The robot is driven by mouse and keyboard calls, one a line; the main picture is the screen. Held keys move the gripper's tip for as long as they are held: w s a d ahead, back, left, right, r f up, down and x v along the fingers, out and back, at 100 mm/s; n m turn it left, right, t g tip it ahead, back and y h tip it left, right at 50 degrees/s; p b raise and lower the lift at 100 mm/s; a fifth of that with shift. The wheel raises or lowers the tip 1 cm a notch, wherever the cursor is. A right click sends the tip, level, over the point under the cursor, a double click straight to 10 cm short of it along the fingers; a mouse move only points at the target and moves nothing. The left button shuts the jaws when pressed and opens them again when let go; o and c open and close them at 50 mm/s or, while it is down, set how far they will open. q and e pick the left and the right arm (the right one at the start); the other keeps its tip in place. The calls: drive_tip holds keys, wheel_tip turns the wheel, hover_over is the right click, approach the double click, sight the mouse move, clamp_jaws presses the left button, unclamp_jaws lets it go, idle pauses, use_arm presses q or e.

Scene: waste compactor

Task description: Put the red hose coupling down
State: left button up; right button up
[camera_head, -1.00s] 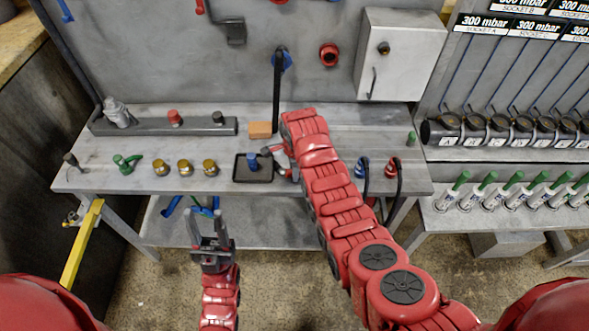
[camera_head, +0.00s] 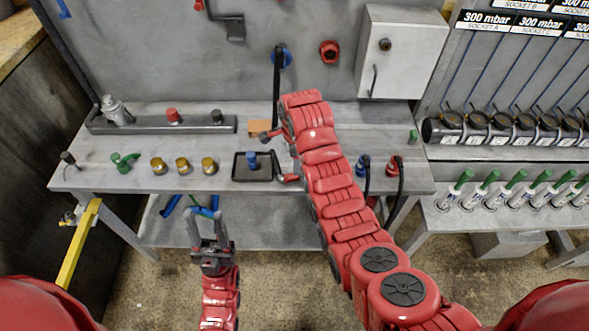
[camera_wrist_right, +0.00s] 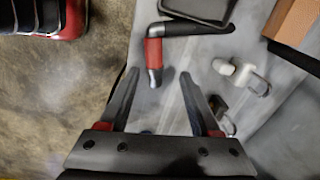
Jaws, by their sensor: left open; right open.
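The red hose coupling (camera_head: 287,178), an elbow-shaped piece, lies on the workbench (camera_head: 222,178) against the right side of a small black tray (camera_head: 237,168). In the head view, the right gripper is mostly hidden by my right arm, near the orange block. My left gripper (camera_head: 209,222) is open and empty in front of the bench, below its top.
Brass pieces (camera_head: 182,165) and a green one (camera_head: 125,162) stand to the left. Blue (camera_head: 363,164) and red (camera_head: 394,165) fittings with black hoses are right of my arm.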

wheel_tip(320, 180, up, 7)
drive_tip(key=p, duration=0.5)
drive_tip(key=shift+s, duration=0.4)
drive_tip(key=shift+w+f, duration=0.1)
drive_tip(key=shift+f, duration=0.05)
